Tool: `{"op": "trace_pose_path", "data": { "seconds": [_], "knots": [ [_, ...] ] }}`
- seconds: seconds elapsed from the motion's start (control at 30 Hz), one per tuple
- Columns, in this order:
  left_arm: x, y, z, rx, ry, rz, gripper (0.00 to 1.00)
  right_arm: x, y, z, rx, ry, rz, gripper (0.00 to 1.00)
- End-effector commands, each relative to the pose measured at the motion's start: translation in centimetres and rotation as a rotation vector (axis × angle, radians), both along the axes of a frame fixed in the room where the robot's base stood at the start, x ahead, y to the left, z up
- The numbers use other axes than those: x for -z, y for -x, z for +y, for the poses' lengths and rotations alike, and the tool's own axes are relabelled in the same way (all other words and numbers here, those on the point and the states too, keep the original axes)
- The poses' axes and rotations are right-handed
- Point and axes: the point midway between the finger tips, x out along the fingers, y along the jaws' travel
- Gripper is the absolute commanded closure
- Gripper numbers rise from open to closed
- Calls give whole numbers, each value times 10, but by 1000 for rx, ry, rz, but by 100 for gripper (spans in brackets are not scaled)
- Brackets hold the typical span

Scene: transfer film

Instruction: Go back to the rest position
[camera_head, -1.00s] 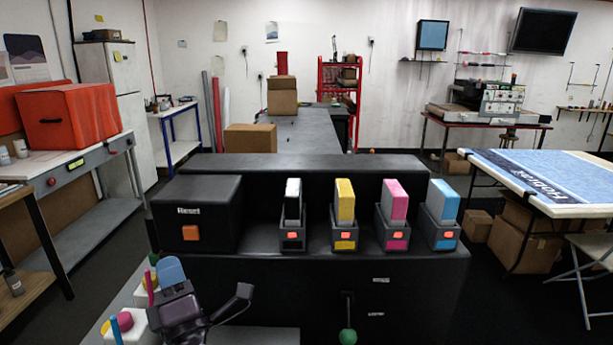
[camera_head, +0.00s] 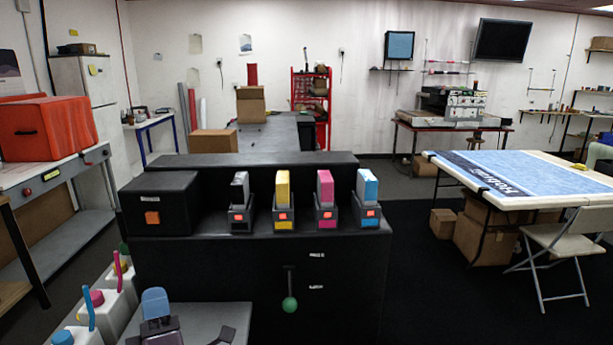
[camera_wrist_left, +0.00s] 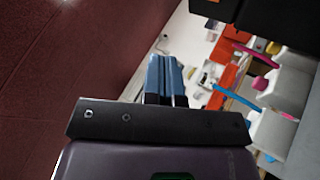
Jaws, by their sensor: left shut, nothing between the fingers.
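My left gripper (camera_head: 155,303) shows at the lower left of the head view. Its blue fingers are closed together and point up, with nothing between them. They also show closed in the left wrist view (camera_wrist_left: 165,80). The gripper is in front of the black machine (camera_head: 345,262), apart from it, over a grey surface (camera_head: 215,318). White containers (camera_head: 118,296) with coloured caps and tubes stand left of the gripper. My right gripper is not in view.
Black, yellow, pink and blue cartridges (camera_head: 325,189) stand in slots on the machine. A lever with a green knob (camera_head: 290,304) is on its front. A blue-topped table (camera_head: 530,175) and folding chair (camera_head: 570,240) stand at right. Dark floor (camera_head: 455,305) is open between.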

Motion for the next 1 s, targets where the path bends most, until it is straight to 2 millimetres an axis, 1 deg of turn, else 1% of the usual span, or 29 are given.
{"op": "trace_pose_path", "data": {
  "seconds": [0.03, 0.17, 0.27, 0.3, 0.37, 0.4, 0.47, 0.5, 0.6, 0.7, 0.8, 0.9, 1.0],
  "knots": [
    [14, 3, -2, 9, -79, 56, 100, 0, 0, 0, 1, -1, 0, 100],
    [57, 11, -9, 44, -302, 221, 100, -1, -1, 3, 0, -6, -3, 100],
    [103, 24, -13, 83, -502, 390, 100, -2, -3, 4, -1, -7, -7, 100],
    [126, 32, -13, 103, -587, 469, 100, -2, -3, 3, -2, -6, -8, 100],
    [160, 46, -12, 133, -712, 589, 100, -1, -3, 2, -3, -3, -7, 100],
    [182, 57, -10, 152, -790, 668, 100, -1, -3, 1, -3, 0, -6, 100],
    [213, 75, -6, 181, -901, 786, 100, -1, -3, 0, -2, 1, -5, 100],
    [233, 88, -2, 200, -968, 859, 100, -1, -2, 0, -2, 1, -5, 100],
    [273, 119, 10, 242, -1107, 1021, 100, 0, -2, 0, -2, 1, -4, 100],
    [301, 145, 21, 272, -1209, 1144, 100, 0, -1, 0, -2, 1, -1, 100],
    [316, 162, 29, 288, -1272, 1219, 100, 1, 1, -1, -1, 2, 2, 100],
    [323, 170, 32, 297, -1300, 1256, 100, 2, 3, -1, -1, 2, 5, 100],
    [325, 172, 33, 299, -1306, 1263, 100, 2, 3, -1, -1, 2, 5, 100]
  ]
}}
